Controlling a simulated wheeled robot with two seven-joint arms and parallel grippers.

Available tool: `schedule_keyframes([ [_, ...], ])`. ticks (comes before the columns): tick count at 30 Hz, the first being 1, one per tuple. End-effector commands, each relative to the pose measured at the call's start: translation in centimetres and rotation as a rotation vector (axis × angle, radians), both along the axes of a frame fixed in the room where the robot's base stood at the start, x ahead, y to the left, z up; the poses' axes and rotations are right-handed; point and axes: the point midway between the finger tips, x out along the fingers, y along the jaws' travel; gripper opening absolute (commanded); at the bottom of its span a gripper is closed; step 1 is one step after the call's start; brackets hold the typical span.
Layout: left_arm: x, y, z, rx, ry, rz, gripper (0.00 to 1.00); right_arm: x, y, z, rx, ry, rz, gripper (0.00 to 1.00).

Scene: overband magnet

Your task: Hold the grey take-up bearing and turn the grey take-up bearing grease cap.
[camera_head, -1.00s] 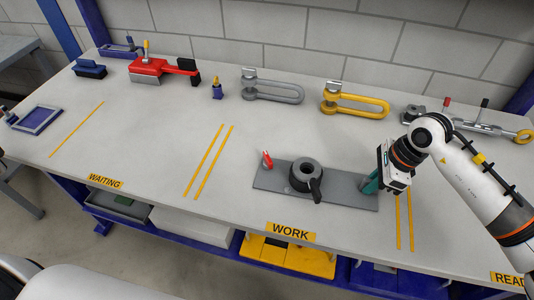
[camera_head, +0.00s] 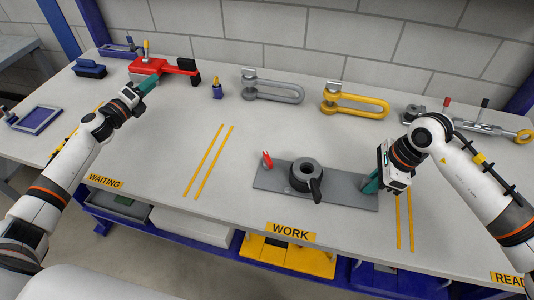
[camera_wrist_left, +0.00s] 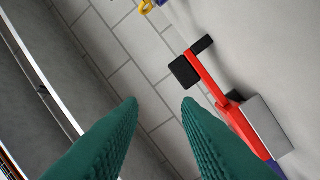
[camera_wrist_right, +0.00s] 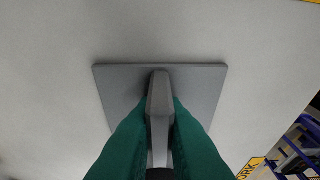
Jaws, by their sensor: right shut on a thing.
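The grey take-up bearing (camera_head: 335,196) lies in the WORK area as a flat grey plate. A dark round cap with a short lever (camera_head: 305,175), likely the grease cap, stands on its middle. A small red lever (camera_head: 267,159) rises at its left end. My right gripper (camera_head: 371,184) is shut on a grey upright grip at the plate's right end; the grip (camera_wrist_right: 159,105) shows between the fingers in the right wrist view. My left gripper (camera_head: 148,84) is open and empty, apart from the bearing, over the back left of the table; its spread fingers (camera_wrist_left: 160,101) show in the left wrist view.
A red clamp-like tool (camera_head: 150,68) is close to my left gripper. A small blue-yellow piece (camera_head: 217,90), a grey shackle (camera_head: 272,90) and a yellow shackle (camera_head: 352,102) stand along the back. The table between the yellow lines and my left arm is clear.

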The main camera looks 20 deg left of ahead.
Motion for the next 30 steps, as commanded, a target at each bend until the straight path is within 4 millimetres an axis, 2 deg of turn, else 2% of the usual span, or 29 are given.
schedule_keyframes([
  [1, 0.8, -2.5, 0.7, 0.039, -0.021, -0.065, 0.31, 0.0, 0.0, 0.1, 0.001, -0.001, 0.0, 0.0],
  [7, 2.2, -12.3, 2.3, 0.224, -0.093, -0.332, 0.31, 0.0, 0.0, 0.1, 0.0, -0.001, 0.0, 0.0],
  [14, 1.6, -23.6, 3.9, 0.478, -0.206, -0.665, 0.31, 0.0, 0.0, 0.1, 0.0, -0.001, 0.0, 0.0],
  [18, -0.2, -30.4, 4.5, 0.672, -0.296, -0.894, 0.31, 0.0, 0.0, 0.1, 0.0, -0.001, 0.0, 0.0],
  [20, -1.3, -33.1, 4.5, 0.772, -0.339, -1.001, 0.31, 0.0, 0.0, 0.1, 0.0, -0.001, 0.0, 0.0],
  [24, -4.7, -39.1, 4.0, 1.067, -0.457, -1.3, 0.31, 0.0, 0.0, 0.1, 0.0, -0.001, 0.0, 0.0],
  [27, -7.4, -41.7, 2.9, 1.331, -0.534, -1.538, 0.31, 0.0, 0.0, 0.1, 0.0, -0.001, 0.0, 0.0],
  [30, -9.3, -42.2, 1.8, 1.596, -0.578, -1.753, 0.31, 0.0, 0.0, 0.0, 0.0, -0.001, 0.0, 0.0],
])
